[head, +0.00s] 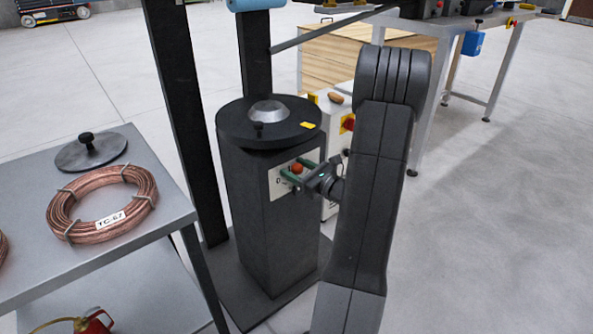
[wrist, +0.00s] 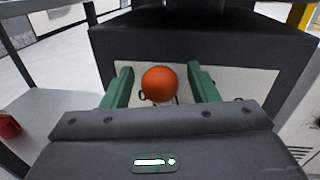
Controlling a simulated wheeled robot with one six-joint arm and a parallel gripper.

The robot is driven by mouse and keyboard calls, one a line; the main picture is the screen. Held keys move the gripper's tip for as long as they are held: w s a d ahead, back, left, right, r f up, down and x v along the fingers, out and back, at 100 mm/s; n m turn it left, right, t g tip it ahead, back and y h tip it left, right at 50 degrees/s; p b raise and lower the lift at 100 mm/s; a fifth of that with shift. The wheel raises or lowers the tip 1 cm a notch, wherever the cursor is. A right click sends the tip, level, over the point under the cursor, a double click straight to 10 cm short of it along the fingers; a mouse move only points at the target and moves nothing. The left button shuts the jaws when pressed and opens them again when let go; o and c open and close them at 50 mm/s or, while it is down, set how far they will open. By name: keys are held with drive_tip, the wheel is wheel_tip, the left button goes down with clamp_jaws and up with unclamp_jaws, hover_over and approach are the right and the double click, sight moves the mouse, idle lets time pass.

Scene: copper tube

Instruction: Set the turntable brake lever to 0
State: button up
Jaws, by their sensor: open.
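The turntable (head: 262,128) is a black round plate with a silver cone, on top of a dark square pedestal (head: 268,210). The brake lever shows as an orange ball knob (head: 297,168) in front of a white marked panel (head: 277,184) on the pedestal. The knob also shows in the wrist view (wrist: 160,84). My gripper (head: 296,174) is at the panel with its green fingers open. In the wrist view the fingers (wrist: 160,88) stand either side of the knob with gaps to it. The lever's shaft and most panel marks are hidden.
A grey table (head: 165,200) at left carries a copper coil (head: 102,204) labelled TC-67 and a dark disc with a knob (head: 91,152). A black post (head: 185,120) stands beside the pedestal. A white box with a red switch (head: 347,123) stands behind my arm. Floor at right is clear.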

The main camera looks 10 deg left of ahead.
drive_tip(key=shift+c, duration=0.2)
clamp_jaws()
drive_tip(key=shift+f, duration=0.1)
drive_tip(key=s+a+n+b, duration=0.1)
drive_tip(key=b, duration=0.1)
drive_tip(key=s+f+n+b, duration=0.1)
drive_tip(key=b, duration=0.1)
drive_tip(key=shift+s+a+f+n, duration=0.1)
drive_tip(key=shift+a+f+n, duration=0.2)
drive_tip(key=shift+a, duration=0.1)
drive_tip(key=n+b, duration=0.1)
drive_tip(key=s+a+f+n+b, duration=0.1)
drive_tip(key=b, duration=0.1)
drive_tip(key=s+n+h+b, duration=0.1)
drive_tip(key=shift+s+a+f+b, duration=0.15)
drive_tip(key=shift+a+f+b, duration=0.15)
drive_tip(key=shift+a+f, duration=0.05)
drive_tip(key=shift+o, duration=0.2)
unclamp_jaws()
drive_tip(key=shift+d, duration=0.1)
